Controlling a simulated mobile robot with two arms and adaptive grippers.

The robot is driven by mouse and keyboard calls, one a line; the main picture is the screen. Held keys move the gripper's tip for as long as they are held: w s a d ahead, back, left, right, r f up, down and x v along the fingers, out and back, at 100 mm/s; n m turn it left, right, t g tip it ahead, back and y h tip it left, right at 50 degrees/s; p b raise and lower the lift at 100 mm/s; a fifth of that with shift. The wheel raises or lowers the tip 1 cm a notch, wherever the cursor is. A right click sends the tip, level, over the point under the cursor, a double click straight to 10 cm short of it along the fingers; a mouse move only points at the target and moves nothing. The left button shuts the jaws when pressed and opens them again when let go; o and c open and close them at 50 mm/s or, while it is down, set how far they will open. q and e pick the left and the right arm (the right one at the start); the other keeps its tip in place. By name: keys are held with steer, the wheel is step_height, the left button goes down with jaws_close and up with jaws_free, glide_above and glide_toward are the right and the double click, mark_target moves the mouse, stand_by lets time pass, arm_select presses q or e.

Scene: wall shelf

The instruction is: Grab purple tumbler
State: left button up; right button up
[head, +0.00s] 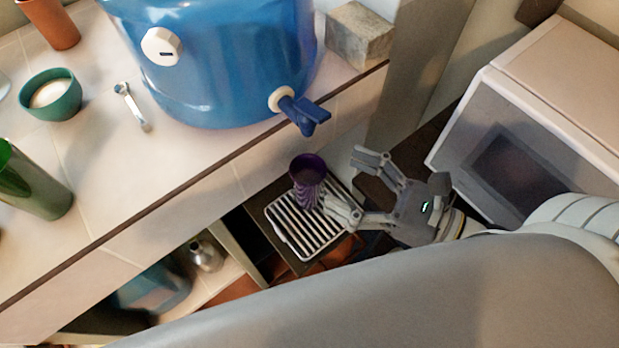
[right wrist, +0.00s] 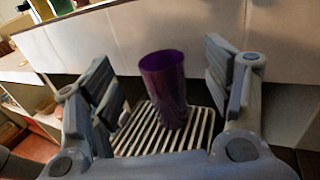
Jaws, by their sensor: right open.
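The purple tumbler (head: 307,180) stands upright on a slatted drip tray (head: 283,227) below the tap of the blue water dispenser (head: 215,60). My right gripper (head: 349,184) is open, coming from the right, with its fingers pointing toward the tumbler. In the right wrist view the tumbler (right wrist: 164,88) stands between the two open fingers (right wrist: 166,92), a little beyond them, and no contact shows. My left gripper is not in view.
The tiled counter (head: 105,180) holds a teal bowl (head: 52,97), a green cup (head: 30,180), a spoon (head: 132,106) and a stone block (head: 358,36). The dispenser's blue tap (head: 304,114) juts out above the tumbler. A microwave-like box (head: 525,130) stands at right.

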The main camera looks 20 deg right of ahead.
mark_target(322, 191)
step_height(322, 191, down, 8)
steer(key=shift+s+f+b, duration=0.1)
steer(key=shift+b, duration=0.6)
steer(key=shift+w+a+r+p, duration=0.35)
steer(key=shift+w+a, duration=0.1)
steer(key=p+x, duration=0.2)
steer(key=x, duration=0.3)
steer(key=shift+w+a, duration=0.5)
steer(key=c, duration=1.4)
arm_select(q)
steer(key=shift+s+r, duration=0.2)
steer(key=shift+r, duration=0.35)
arm_select(e)
steer(key=shift+c, duration=0.2)
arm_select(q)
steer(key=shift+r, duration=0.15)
arm_select(e)
steer(key=shift+r, duration=0.15)
